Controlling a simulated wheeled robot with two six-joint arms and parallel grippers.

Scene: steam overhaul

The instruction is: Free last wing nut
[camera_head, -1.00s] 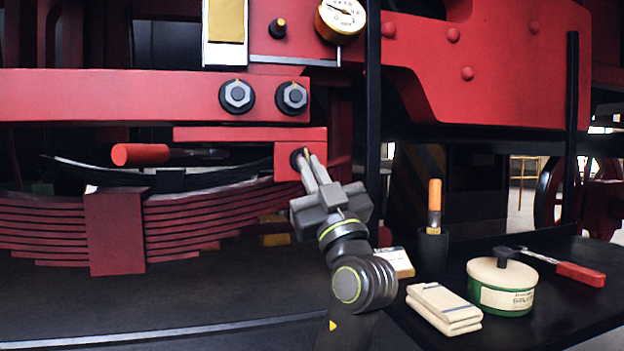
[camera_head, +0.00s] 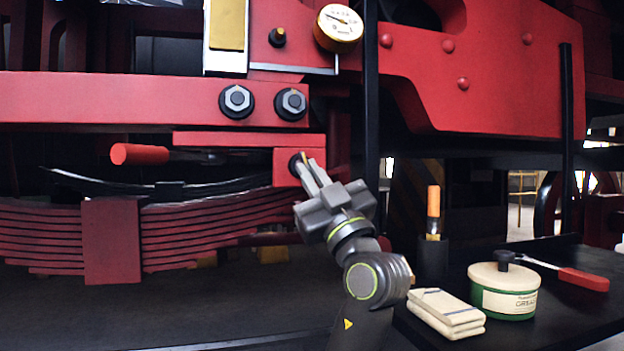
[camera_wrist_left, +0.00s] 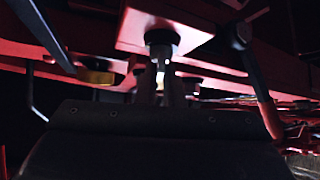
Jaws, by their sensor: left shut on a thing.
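My left gripper (camera_head: 305,165) comes up from below to the red block under the frame beam. Its fingers are shut at the black round fitting (camera_head: 294,165) on that block. A small brass-coloured piece, apparently the wing nut, shows between the fingers in the left wrist view (camera_wrist_left: 160,76), just below a dark round fitting (camera_wrist_left: 162,38). The fingers hide most of it, and I cannot tell whether it is still on its stud. My right gripper is not in view.
Two hex bolts (camera_head: 237,100) sit on the red beam above. A red-handled tool (camera_head: 140,154) lies over the leaf spring (camera_head: 200,228) at left. On the dark shelf at right are a folded cloth (camera_head: 445,312), a grease tin (camera_head: 503,288) and a red-handled tool (camera_head: 583,279).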

